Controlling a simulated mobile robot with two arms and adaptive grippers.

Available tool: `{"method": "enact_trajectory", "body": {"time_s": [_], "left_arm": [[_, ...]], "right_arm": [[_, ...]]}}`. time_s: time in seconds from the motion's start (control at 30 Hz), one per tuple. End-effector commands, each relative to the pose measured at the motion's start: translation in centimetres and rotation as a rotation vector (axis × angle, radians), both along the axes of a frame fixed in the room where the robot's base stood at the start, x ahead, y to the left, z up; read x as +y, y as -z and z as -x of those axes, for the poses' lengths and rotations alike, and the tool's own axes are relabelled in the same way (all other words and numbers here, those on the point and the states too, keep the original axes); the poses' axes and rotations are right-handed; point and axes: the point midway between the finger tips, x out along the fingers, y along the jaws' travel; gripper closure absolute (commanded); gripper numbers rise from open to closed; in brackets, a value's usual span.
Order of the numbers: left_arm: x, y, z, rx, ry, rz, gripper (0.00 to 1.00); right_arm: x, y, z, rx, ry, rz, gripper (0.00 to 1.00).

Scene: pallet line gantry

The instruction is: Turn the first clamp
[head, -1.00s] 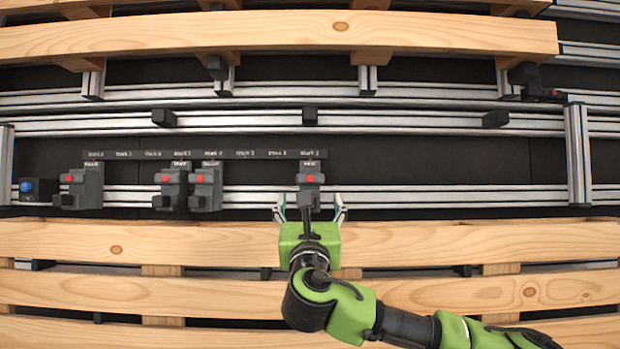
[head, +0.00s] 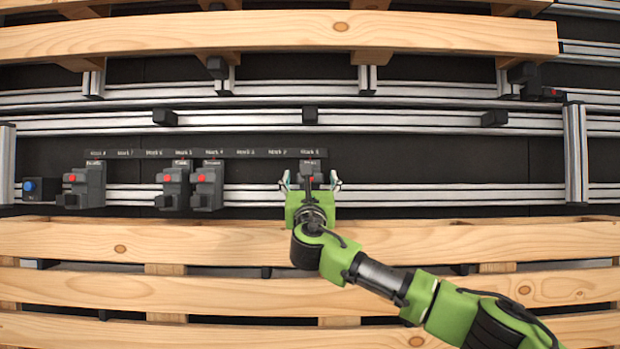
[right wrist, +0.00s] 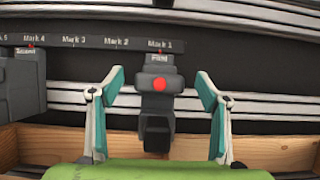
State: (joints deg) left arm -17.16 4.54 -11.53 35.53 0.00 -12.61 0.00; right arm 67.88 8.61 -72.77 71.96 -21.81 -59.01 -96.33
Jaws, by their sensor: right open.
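The first clamp (right wrist: 156,100) is a dark grey block with a red button and a black lower end, on the rail under "Mark 1". In the head view its upper part (head: 311,168) shows, and my gripper hides the rest. My right gripper (head: 310,180) is open, with one finger on each side of the clamp. In the right wrist view the open fingers (right wrist: 160,110) stand apart from the clamp, with a gap on both sides. My left gripper is not in view.
Other grey clamps with red buttons stand to the left: one under "Mark 4" (head: 208,187), one beside it (head: 174,187) and one farther left (head: 84,187). A blue-button box (head: 38,190) is at the far left. Wooden slats (head: 120,240) lie in front; another slat (head: 300,33) spans behind.

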Motion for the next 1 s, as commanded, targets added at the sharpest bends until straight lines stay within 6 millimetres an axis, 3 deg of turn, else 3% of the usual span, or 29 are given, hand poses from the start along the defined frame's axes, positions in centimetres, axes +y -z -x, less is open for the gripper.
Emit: {"method": "enact_trajectory", "body": {"time_s": [0.23, 0.4, 0.63, 1.0], "left_arm": [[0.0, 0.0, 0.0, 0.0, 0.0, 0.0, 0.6], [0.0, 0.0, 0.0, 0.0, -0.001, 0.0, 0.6], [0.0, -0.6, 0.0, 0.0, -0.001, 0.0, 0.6], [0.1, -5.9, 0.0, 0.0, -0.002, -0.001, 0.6]], "right_arm": [[0.0, 0.0, 0.0, -0.001, -0.001, 0.0, 0.31], [0.0, 0.0, 0.0, 0.0, 0.0, 0.0, 0.69], [-0.1, -0.3, -0.1, 0.0, -0.008, 0.017, 0.69], [-0.2, -0.8, -0.1, 0.001, -0.134, 0.256, 0.69]]}}
